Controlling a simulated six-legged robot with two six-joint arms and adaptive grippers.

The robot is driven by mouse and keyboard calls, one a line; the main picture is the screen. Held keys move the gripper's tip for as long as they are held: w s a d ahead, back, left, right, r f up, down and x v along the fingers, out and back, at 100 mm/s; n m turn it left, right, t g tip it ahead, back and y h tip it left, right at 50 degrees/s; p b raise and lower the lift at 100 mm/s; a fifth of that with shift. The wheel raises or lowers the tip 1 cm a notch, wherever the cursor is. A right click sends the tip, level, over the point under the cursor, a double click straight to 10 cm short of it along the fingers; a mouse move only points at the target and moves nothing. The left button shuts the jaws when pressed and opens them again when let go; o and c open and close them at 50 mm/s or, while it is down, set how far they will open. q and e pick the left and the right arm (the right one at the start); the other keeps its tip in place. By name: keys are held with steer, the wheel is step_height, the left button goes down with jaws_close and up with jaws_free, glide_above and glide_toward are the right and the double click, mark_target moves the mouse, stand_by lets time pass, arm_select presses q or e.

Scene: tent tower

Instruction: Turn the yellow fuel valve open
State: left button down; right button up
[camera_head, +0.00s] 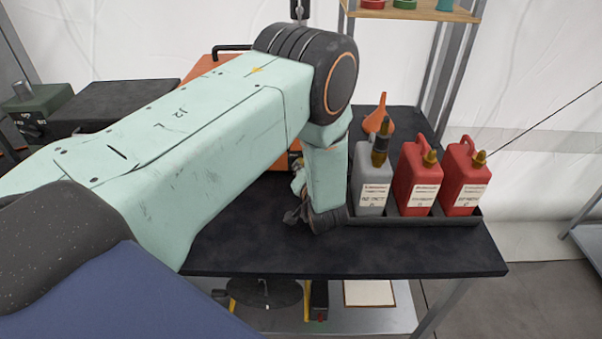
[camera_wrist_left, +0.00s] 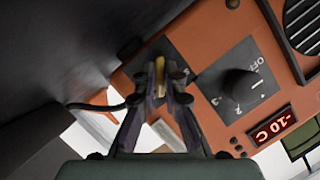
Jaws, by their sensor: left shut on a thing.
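The yellow fuel valve (camera_wrist_left: 159,72) shows in the left wrist view as a small yellow handle on a dark plate of an orange heater unit (camera_wrist_left: 190,33). My left gripper (camera_wrist_left: 160,85) is shut on the valve, its fingertips on both sides of the handle. In the head view the orange unit (camera_head: 205,66) is mostly hidden behind my left arm, and my left gripper (camera_head: 300,208) is low beside it, partly hidden by the wrist. The valve's turn angle is hard to tell. My right gripper is not in view.
A black knob (camera_wrist_left: 238,85) and a red display (camera_wrist_left: 271,126) reading -10 C sit beside the valve. A grey can (camera_head: 371,190) and two red cans (camera_head: 418,180) stand in a tray right of my gripper. The black table's front (camera_head: 400,255) is clear.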

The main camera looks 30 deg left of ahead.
arm_select(q)
steer(key=shift+w+r+m+y, duration=0.25)
steer(key=shift+m+y, duration=0.05)
steer(key=shift+m, duration=0.1)
steer(key=shift+b, duration=0.3)
steer(key=c, duration=1.5)
jaws_free()
steer(key=shift+o, duration=0.3)
steer(key=shift+f, duration=0.2)
steer(key=v, duration=0.7)
steer(key=shift+s+d, duration=0.1)
steer(key=shift+d, duration=0.1)
steer(key=shift+s, duration=0.1)
